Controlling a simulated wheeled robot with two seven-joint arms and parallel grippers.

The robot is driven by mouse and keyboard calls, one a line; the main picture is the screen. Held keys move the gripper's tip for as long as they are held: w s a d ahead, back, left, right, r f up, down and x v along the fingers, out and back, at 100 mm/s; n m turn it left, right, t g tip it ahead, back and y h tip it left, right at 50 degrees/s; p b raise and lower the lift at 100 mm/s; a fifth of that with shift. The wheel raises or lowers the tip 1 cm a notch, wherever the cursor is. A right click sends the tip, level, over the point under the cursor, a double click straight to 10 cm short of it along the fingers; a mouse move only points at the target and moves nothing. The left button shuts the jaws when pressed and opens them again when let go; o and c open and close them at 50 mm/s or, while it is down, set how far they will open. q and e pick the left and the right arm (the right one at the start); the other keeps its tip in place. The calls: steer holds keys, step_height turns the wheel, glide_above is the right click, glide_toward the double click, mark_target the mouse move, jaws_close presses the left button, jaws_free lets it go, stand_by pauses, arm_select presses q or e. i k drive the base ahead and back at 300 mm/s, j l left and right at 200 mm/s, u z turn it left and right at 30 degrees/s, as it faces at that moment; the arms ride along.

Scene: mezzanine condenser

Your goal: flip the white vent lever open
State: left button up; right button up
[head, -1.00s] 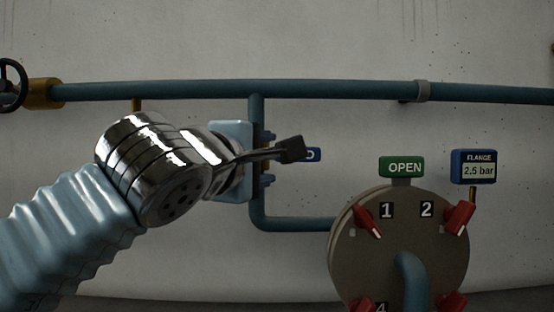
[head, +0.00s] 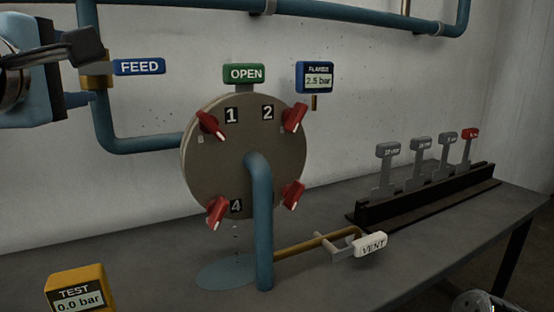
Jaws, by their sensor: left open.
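The white vent lever (head: 371,245) is at the lower right of the head view, at the end of a thin brass pipe (head: 300,246) that runs low over the bench. Its white tag reads VENT. A pale bracket sits beside the tag on the pipe. My left gripper (head: 72,47) is at the upper left edge, open, with dark fingers, well apart from the lever and close to the FEED tag. My right gripper's fingers are not in view.
A round flange (head: 225,165) with red clamps and a blue pipe (head: 262,225) stands left of the lever. A puddle (head: 240,274) lies below it. A dark rack (head: 425,200) of tagged tools is behind right. A yellow TEST gauge (head: 76,290) is front left.

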mark_target(358, 248)
steer(key=k+l, duration=0.1)
steer(key=k, duration=0.35)
steer(key=k+l, duration=0.1)
steer(key=k, duration=0.4)
steer(key=k+l, duration=0.15)
steer(key=k, duration=0.3)
